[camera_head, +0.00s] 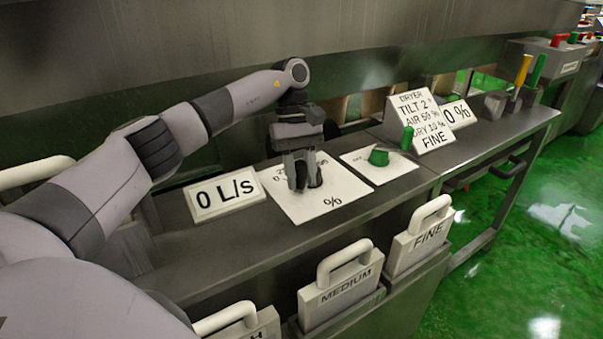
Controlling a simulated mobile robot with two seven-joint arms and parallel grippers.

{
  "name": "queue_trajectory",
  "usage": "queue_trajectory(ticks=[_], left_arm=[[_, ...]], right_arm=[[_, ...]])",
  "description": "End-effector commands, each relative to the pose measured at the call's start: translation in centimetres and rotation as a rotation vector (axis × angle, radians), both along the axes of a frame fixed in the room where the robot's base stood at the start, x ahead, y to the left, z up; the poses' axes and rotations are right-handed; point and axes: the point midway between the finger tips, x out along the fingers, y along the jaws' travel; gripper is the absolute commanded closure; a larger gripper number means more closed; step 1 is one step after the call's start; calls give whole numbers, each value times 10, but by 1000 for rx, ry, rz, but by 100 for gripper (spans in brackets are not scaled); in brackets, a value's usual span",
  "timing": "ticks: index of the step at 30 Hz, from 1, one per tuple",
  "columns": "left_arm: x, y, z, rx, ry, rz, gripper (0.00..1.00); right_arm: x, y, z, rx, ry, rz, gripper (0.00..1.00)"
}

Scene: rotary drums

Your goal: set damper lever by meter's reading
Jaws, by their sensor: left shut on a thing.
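My left gripper (303,183) reaches down onto a white plate (333,188) marked with a % scale. It is shut on a small dark part on that plate, apparently the damper lever, mostly hidden by the fingers; its exact setting cannot be read. Just left of the plate, a white meter (226,195) reads 0 L/s. My right gripper is not in view.
A green lever (379,157) stands on a second white plate to the right. Behind it are a card (421,122) reading DRYER, TILT, AIR and FINE, and a 0 % display (457,113). Handled bins marked MEDIUM (340,293) and FINE (421,244) are in front.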

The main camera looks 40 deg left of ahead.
Motion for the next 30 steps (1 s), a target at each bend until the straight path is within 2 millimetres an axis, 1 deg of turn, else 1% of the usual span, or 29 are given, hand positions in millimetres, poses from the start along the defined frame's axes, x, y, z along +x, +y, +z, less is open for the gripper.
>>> queue_trajectory(ticks=[1,2,3,4,14,17,24,30], left_arm=[[0,2,1,3,-2,1,100],[0,2,1,3,-2,1,64],[0,2,1,4,-2,2,51],[0,2,1,4,-2,2,46],[1,2,3,2,-2,2,46],[4,5,13,2,-4,4,46],[12,16,48,3,-4,4,46],[16,22,64,3,-2,3,46]], right_arm=[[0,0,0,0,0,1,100],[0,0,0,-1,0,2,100],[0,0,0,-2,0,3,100],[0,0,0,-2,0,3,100],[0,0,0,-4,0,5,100],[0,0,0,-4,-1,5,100],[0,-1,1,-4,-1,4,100],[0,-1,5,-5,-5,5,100]])
